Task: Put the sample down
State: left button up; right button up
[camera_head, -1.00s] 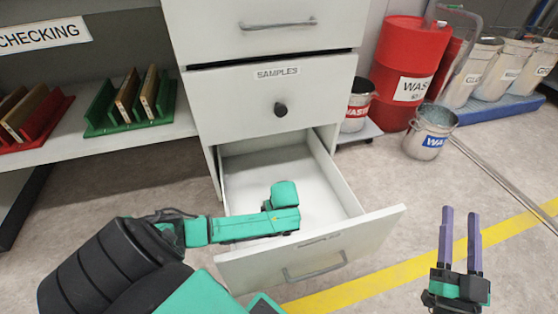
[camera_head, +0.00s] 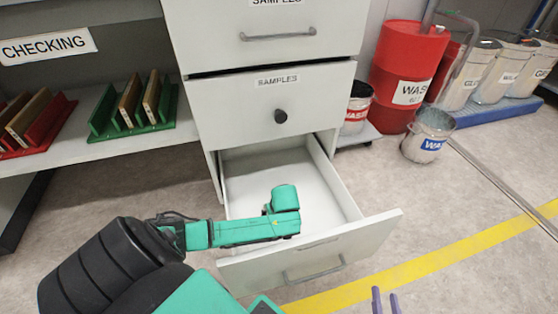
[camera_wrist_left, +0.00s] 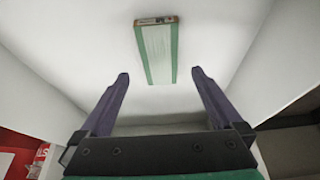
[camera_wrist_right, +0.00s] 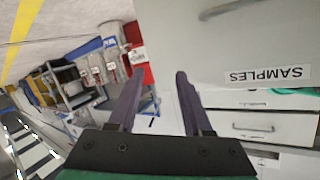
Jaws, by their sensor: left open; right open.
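The sample (camera_wrist_left: 157,50), a flat piece with green long edges, a pale middle and a brown end, lies on the white drawer floor in the left wrist view. My left gripper (camera_wrist_left: 160,80) is open inside the drawer, its fingers apart and empty, with the sample beyond the fingertips. In the head view my left arm reaches into the open drawer (camera_head: 345,192), and the arm hides the left fingers and the sample. My right gripper (camera_head: 385,300) shows only its fingertips at the bottom edge, right of the drawer. It is open and empty in the right wrist view (camera_wrist_right: 155,80).
The closed drawers (camera_head: 270,105) labelled SAMPLES stand above the open one. Green (camera_head: 130,115) and red (camera_head: 35,128) racks with upright panels sit on the left shelf. A red drum (camera_head: 408,70) and a metal bucket (camera_head: 428,135) stand at right. Floor right of the drawer is clear.

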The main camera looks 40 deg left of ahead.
pick_arm(q)
jog(key=shift+p+v, duration=2.95)
pick_arm(e)
jog(key=shift+s+r+n+g, duration=0.15)
jog(key=shift+s+r+g, duration=0.65)
jog(key=shift+r, duration=0.35)
jog(key=shift+s+r+n+g, duration=0.15)
jog(key=shift+s+r+g, duration=0.45)
jog(key=shift+s+r, duration=0.4)
pick_arm(q)
jog(key=shift+r, duration=0.1)
pick_arm(e)
jog(key=shift+w+r, duration=0.2)
